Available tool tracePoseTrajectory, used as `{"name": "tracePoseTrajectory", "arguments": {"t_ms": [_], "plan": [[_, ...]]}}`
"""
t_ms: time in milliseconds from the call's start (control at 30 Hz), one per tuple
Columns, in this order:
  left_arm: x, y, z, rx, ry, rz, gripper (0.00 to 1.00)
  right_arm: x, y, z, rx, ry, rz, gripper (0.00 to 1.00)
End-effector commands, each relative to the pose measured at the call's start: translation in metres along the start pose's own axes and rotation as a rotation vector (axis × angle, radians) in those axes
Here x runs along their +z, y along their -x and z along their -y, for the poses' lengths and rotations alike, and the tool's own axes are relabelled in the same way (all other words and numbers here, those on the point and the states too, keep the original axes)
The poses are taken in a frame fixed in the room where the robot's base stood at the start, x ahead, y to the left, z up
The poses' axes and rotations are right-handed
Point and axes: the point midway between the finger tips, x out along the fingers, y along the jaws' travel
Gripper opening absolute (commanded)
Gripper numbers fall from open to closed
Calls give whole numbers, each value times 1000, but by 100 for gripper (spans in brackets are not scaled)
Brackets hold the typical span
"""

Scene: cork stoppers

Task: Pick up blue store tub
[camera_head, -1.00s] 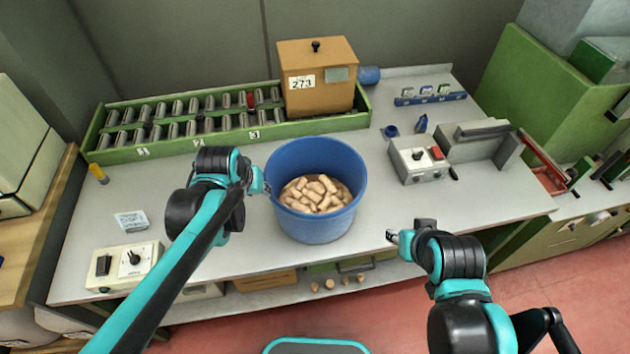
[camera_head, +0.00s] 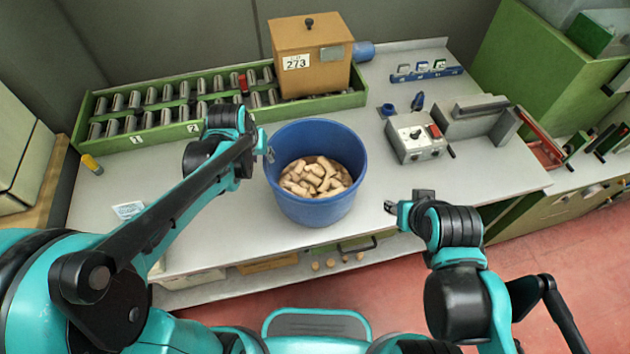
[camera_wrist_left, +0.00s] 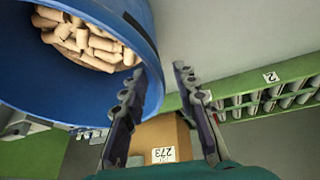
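The blue store tub (camera_head: 318,208) stands upright on the grey bench, with many corks (camera_head: 315,177) inside. My left gripper (camera_head: 267,149) is at the tub's left rim, toward the back. The left wrist view shows its two fingers (camera_wrist_left: 160,85) apart, with the tub (camera_wrist_left: 110,15) at upper left. One finger overlaps the tub's wall in that view and the other is clear of it. I cannot tell whether either finger touches the rim. My right gripper (camera_head: 394,208) is at the bench's front edge, right of the tub and apart from it; its opening is unclear.
Behind the tub are a green rack (camera_head: 160,115) of metal cylinders and a wooden box (camera_head: 312,60) marked 273. A grey control box (camera_head: 415,137) stands to the right. A yellow object (camera_head: 92,164) lies at left. The bench right of the tub is partly free.

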Motion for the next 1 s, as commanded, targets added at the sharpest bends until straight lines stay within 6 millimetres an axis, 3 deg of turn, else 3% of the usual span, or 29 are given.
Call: {"name": "tracePoseTrajectory", "arguments": {"t_ms": [367,600,867,1000], "plan": [[2,-38,-3,1,0,1,29,10,-14,0,0,0,0,40],[6,-74,-8,0,0,1,29,21,-30,0,0,0,0,40],[5,-78,-9,0,0,1,29,21,-29,0,0,0,0,40],[5,-78,-9,0,0,1,0,21,-29,0,0,0,0,40]]}}
